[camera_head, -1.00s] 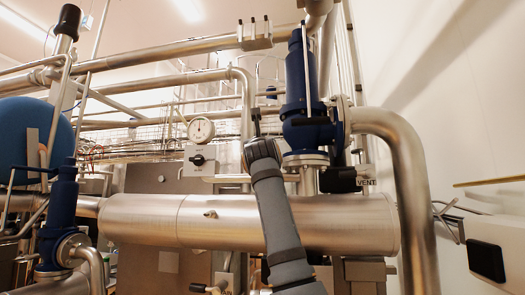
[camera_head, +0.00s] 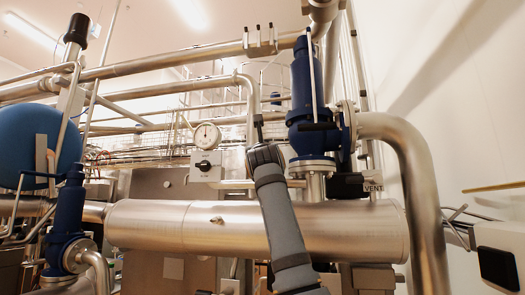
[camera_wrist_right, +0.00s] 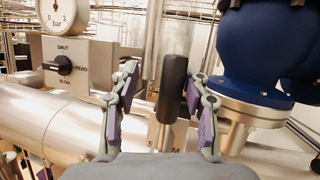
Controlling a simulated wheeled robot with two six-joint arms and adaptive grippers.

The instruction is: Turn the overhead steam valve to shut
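A black handle grip (camera_wrist_right: 172,88) stands upright on a metal stem in the right wrist view. Below it is a plate (camera_wrist_right: 166,137) whose partly hidden lettering seems to read STEAM. My right gripper (camera_wrist_right: 161,75) is open, with its purple-padded fingers on either side of the handle. A gap shows at the left finger; the right finger is close to the handle, and I cannot tell if it touches. In the head view my right arm (camera_head: 281,215) reaches up to a dark upright piece (camera_head: 258,122), where gripper and handle are hard to tell apart. My left gripper is out of view.
A blue relief valve (camera_head: 308,85) stands just right of my right gripper. A gauge (camera_head: 206,136) and a black selector knob (camera_head: 203,165) marked SHUT and READ are to the left. A thick horizontal pipe (camera_head: 150,224) runs below, and a VENT handle (camera_head: 347,185) is lower right.

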